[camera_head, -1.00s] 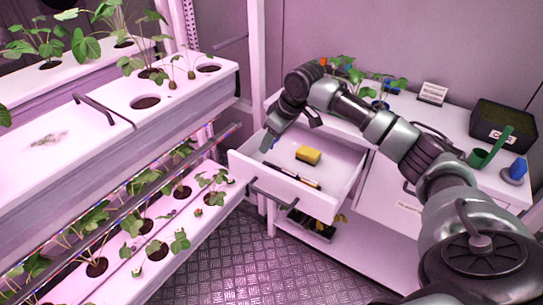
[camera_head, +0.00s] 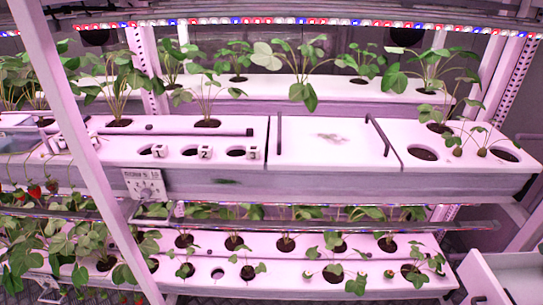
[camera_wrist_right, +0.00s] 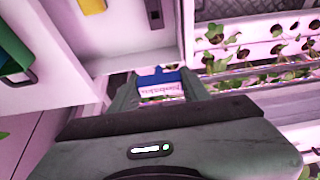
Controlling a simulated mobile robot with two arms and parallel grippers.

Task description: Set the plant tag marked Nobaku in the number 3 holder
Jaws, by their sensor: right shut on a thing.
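My right gripper (camera_wrist_right: 162,92) is shut on a plant tag (camera_wrist_right: 160,88) in the right wrist view. The tag has a blue part and a white face with pinkish lettering, which is too small and blurred to read surely. In the head view, white number cubes stand on the middle shelf, each beside a dark round hole. The number 3 cube (camera_head: 253,153) is right of its holder hole (camera_head: 236,152). The number 2 cube (camera_head: 205,152) and number 1 cube (camera_head: 159,150) are to its left. Neither gripper shows in the head view.
A white panel with black handles (camera_head: 325,141) lies right of the numbered holes. A slanted rack post (camera_head: 85,160) stands left of them. Potted plants fill the shelves above and below. The open drawer (camera_head: 505,277) is at lower right; a yellow block (camera_wrist_right: 92,6) shows in the wrist view.

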